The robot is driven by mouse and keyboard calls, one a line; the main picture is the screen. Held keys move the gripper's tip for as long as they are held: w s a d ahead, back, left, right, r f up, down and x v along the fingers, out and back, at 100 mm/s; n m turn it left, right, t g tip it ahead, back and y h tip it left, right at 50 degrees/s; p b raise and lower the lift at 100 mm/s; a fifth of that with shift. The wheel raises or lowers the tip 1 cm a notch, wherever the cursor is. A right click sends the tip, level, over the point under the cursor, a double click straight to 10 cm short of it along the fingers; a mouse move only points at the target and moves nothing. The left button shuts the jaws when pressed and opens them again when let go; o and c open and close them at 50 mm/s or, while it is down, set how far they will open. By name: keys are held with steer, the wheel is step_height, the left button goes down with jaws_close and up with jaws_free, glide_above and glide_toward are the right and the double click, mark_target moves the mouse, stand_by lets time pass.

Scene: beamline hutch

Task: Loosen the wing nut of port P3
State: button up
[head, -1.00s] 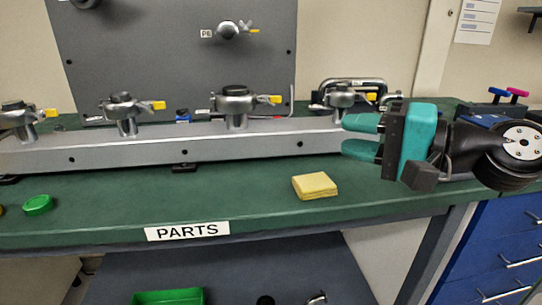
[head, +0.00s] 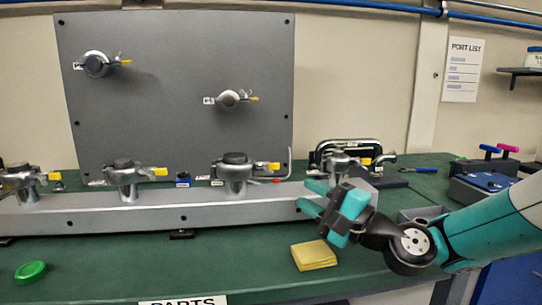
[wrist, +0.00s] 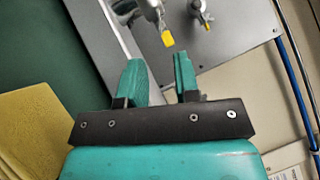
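The third port's wing nut (head: 273,166) points right. My gripper (head: 311,197) is open and empty, near the rail's front right, in front of and below the right port. In the wrist view a yellow wing-nut tip (wrist: 167,38) lies beyond my open fingers (wrist: 160,72), apart from them.
A grey upright panel (head: 180,120) behind the rail carries an upper-left port (head: 97,65) and a right-hand port (head: 229,99). A yellow pad (head: 314,255) lies below my gripper. A green cap (head: 30,272) lies left. Blue boxes (head: 488,187) stand right.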

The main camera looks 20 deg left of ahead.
mark_target(266, 171)
steer(key=p+x, duration=0.2)
steer(key=x, duration=0.8)
steer(key=shift+f, duration=0.1)
jaws_close()
